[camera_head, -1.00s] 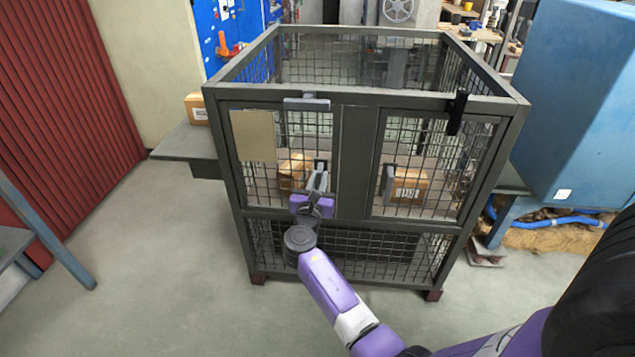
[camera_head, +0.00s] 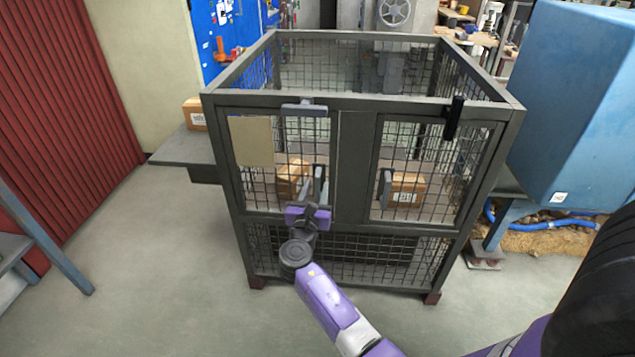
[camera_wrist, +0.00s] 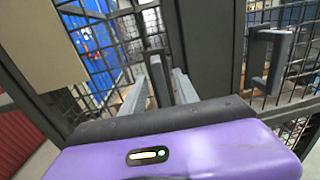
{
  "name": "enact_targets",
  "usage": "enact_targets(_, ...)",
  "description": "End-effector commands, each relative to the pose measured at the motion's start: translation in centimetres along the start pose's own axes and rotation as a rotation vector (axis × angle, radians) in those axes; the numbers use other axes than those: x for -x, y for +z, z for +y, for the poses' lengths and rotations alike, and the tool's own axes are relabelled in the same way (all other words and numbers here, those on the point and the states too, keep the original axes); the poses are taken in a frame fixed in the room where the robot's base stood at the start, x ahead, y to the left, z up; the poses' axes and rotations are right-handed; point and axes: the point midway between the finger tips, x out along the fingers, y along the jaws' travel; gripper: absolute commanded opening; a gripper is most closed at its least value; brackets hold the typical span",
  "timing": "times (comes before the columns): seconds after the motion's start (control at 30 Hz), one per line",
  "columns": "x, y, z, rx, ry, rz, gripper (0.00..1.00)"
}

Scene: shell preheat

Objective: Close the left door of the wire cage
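The wire cage (camera_head: 357,103) stands in front of me. Its left door (camera_head: 232,192) has a beige plate (camera_head: 251,140) on its mesh and looks in line with the front frame; I cannot tell whether a small gap is left. The door's upright grey handle (camera_head: 319,176) is near its right edge. My gripper (camera_head: 315,192) is at this handle with its fingers apart, seemingly one on each side. In the wrist view, my gripper (camera_wrist: 160,90) points at the door beside the dark centre post (camera_wrist: 208,45). Exact finger contact is unclear.
The right door's handle (camera_head: 386,187) is close by on the right. A grey bar (camera_head: 304,109) lies across the top of the left door; a black upright piece (camera_head: 453,118) is above the right door. Cartons (camera_head: 293,180) show inside the cage. Floor at left is clear.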

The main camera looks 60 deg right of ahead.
Motion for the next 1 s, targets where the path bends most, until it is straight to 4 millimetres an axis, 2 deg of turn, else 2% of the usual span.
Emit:
enact_targets(0.1,2.1,0.1,0.1,0.001,0.004,0.001,0.36)
enact_targets(0.3,4.2,0.1,0.0,0.000,0.001,0.000,0.36)
enact_targets(1.0,4.5,0.0,0.0,-0.005,0.000,-0.001,0.36)
